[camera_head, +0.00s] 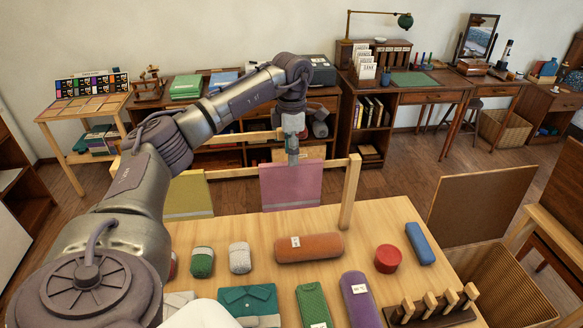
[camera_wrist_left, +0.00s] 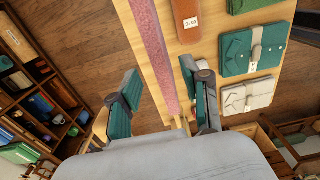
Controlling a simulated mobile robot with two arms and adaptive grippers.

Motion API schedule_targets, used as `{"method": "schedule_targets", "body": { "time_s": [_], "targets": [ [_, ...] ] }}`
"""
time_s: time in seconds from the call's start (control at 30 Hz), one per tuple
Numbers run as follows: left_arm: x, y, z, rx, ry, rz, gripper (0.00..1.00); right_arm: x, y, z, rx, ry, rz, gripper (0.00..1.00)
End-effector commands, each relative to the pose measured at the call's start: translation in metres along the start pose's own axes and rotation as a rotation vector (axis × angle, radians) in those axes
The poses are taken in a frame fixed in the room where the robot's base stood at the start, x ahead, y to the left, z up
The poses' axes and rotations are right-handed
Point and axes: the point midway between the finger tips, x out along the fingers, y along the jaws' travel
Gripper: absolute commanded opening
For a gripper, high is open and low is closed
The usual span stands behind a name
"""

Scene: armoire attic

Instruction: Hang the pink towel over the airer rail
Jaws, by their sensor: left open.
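The pink towel (camera_head: 290,187) hangs over the front rail (camera_head: 232,172) of the wooden airer, its front face hanging down with a pale stripe near the lower edge. In the left wrist view the pink towel (camera_wrist_left: 153,45) is a narrow strip along the rail, seen from above. My left gripper (camera_head: 292,157) is just above the towel's top edge, pointing down. Its teal finger pads (camera_wrist_left: 157,95) are wide apart, one on each side of the towel strip, with nothing gripped between them. My right gripper is not in view.
An olive towel (camera_head: 188,196) hangs on the same rail to the left, partly behind my arm. The airer post (camera_head: 350,192) stands right of the pink towel. The table (camera_head: 375,222) in front holds an orange roll (camera_head: 309,247), folded clothes and a peg rack (camera_head: 432,308).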

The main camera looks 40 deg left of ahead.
Motion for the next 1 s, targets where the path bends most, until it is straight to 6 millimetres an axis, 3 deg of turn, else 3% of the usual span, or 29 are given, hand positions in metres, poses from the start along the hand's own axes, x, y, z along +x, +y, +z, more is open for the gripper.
{"method": "schedule_targets", "body": {
  "time_s": [0.1, 0.3, 1.0],
  "targets": [
    [-0.022, 0.000, 0.001, 0.000, -0.002, 0.001, 0.47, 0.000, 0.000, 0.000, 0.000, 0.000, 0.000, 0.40],
    [-0.038, 0.000, 0.000, 0.000, 0.000, 0.000, 0.47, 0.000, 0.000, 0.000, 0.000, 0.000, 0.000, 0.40],
    [-0.040, 0.000, 0.000, 0.001, 0.001, -0.001, 0.47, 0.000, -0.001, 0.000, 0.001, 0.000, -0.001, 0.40]
  ]
}}
